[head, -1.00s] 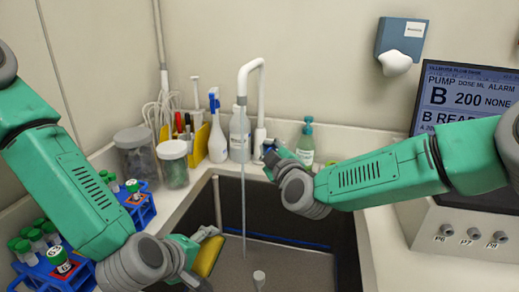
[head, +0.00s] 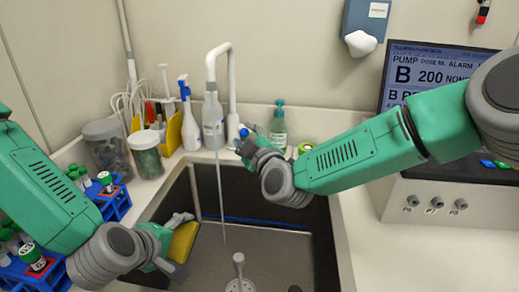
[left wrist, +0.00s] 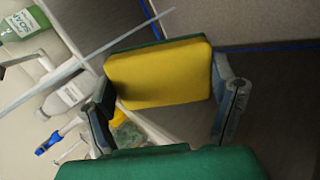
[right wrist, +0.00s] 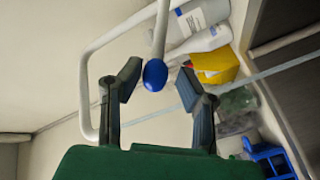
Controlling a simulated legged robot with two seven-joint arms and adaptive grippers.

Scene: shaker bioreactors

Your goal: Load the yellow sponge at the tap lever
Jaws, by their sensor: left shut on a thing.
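The yellow sponge (head: 183,242) with a green layer is held over the left part of the sink. My left gripper (head: 176,246) is shut on it. In the left wrist view the sponge (left wrist: 160,74) spans the gap between the fingers, its yellow face showing. The tap (head: 211,72) stands behind the sink and a thin water stream falls from its spout. The tap lever ends in a blue knob (right wrist: 155,74). My right gripper (right wrist: 158,88) is open, with the knob in view between its parted fingers. I cannot tell whether they touch it.
The dark sink (head: 270,240) has an upright grey post at its drain. Bottles, including a green soap bottle (head: 278,125), and jars (head: 146,155) line the back rim. Blue tube racks (head: 113,203) stand at left. A pump unit with a screen (head: 430,200) stands at right.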

